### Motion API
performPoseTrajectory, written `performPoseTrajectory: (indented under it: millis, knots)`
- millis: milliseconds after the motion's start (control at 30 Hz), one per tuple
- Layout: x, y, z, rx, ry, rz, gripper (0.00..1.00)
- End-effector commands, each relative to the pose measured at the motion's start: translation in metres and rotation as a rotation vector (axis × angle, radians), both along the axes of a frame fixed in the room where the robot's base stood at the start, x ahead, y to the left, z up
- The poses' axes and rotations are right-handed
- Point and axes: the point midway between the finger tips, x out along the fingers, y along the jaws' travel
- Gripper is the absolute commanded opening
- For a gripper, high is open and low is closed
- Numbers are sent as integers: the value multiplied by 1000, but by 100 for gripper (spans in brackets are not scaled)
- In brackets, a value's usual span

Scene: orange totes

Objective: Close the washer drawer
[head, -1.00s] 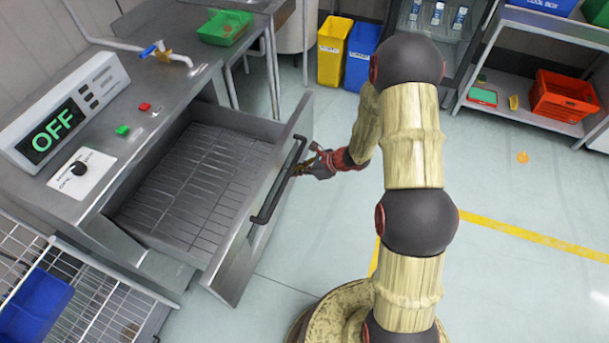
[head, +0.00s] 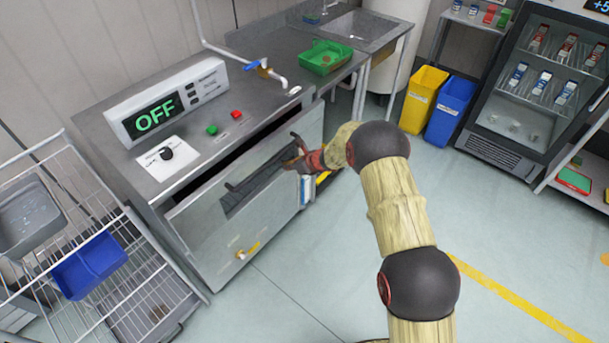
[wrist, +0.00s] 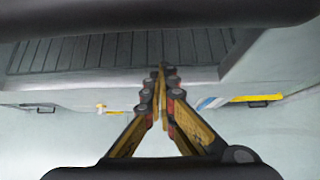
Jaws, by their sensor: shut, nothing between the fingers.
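The washer drawer (head: 205,226) is pushed most of the way into the steel washer (head: 130,172). A narrow dark gap shows between its front panel and the counter edge in the head view. Its dark handle bar (head: 240,184) runs across the upper front. My gripper (head: 298,157) is at the handle's right end, close against the front; contact cannot be told. In the wrist view my gripper (wrist: 161,78) has its fingers together with nothing between them. A dark slatted surface (wrist: 110,52) lies beyond the fingertips.
The washer's panel (head: 153,118) reads OFF, with green (head: 212,129) and red (head: 236,114) buttons nearby. A wire rack (head: 115,262) with a blue bin (head: 90,265) stands left. Yellow (head: 424,97) and blue (head: 450,111) bins stand back right. The floor in front is clear.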

Motion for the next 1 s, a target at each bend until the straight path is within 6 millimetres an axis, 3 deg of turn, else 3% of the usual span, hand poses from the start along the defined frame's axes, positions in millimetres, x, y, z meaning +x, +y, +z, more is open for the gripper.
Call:
performPoseTrajectory:
  millis: [100,367,833,1000]
  knots:
    - [14,19,2,0,-2,1,0]
    - [28,35,0,0,-1,1,0]
    - [30,38,2,2,-2,1,0]
    - [30,27,1,1,-2,-1,0]
